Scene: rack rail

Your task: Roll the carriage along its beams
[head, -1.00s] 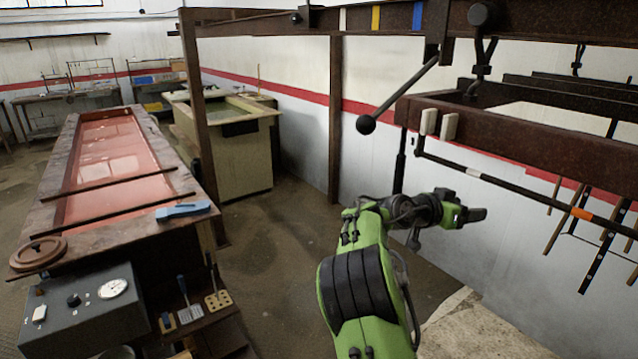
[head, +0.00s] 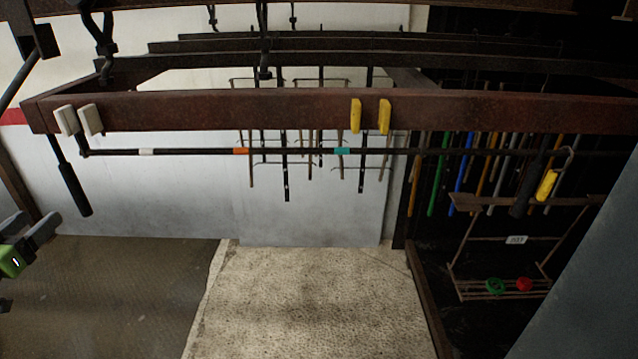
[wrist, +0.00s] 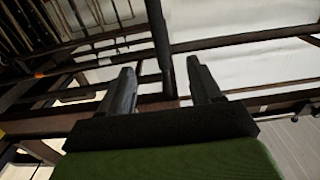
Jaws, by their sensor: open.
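The carriage appears to be the rust-brown frame (head: 230,110) across the top of the head view, with pale blocks (head: 78,120) at left and yellow blocks (head: 370,117) right of centre. A dark grip (head: 75,190) hangs below its left end. My gripper (head: 34,228) is at the left edge of the head view, its two fingers open and empty, pointing toward the grip with a gap between. In the wrist view my gripper (wrist: 163,85) has its fingers spread, and a dark upright bar (wrist: 160,45), likely the grip, shows between them. Its depth is unclear.
A dark rod (head: 300,151) with white, orange and teal bands runs under the frame. A rack with a green and a red ring (head: 524,284) stands at right. A grey panel (head: 590,280) fills the lower right corner. The pale floor strip (head: 310,300) is clear.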

